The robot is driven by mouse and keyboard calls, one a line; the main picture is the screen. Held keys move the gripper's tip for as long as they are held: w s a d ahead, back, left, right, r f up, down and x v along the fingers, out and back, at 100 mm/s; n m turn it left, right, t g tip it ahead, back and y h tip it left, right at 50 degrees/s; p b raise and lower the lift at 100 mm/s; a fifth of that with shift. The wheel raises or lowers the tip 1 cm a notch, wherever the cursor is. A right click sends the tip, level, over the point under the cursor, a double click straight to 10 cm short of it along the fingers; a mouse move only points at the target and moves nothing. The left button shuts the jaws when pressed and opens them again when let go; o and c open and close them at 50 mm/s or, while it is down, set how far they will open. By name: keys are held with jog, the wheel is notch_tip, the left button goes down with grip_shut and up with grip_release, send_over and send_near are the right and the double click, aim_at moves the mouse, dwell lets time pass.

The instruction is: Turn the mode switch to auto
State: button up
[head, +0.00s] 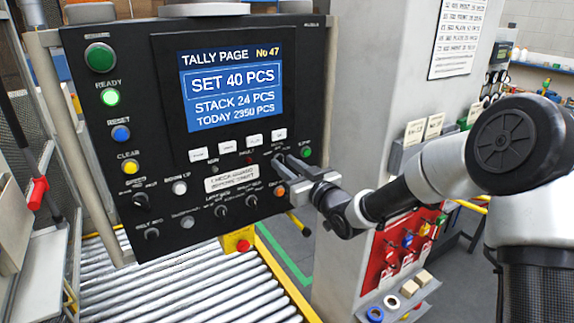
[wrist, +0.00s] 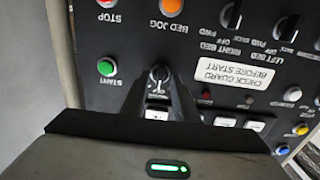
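A small dark rotary switch with a pale pointer (wrist: 159,73) sits between my fingertips in the wrist view; I take it for the mode switch, but its label is not readable. My gripper (wrist: 161,84) has its two dark fingers apart, one on each side of the switch, with a gap showing between them. I cannot tell whether either finger touches it. In the head view my gripper (head: 281,163) reaches the lower right of the black control panel (head: 120,180) from the right, and hides the switch there.
Close by are a green START button (wrist: 106,67), a red STOP button (wrist: 106,3), an orange BED JOG button (wrist: 171,8) and white buttons (wrist: 225,122). A lit screen (head: 232,88) is above. A roller conveyor (head: 190,285) lies below and a grey pillar (head: 375,90) stands right.

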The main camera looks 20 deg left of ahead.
grip_shut()
jog(key=shift+m, duration=0.3)
jog(key=m+b, duration=0.1)
jog(key=m, duration=0.2)
jog(key=shift+w+d+f, duration=0.1)
jog(key=m, duration=0.5)
jog(key=shift+b, duration=0.4)
jog(key=shift+m, duration=0.4)
grip_release()
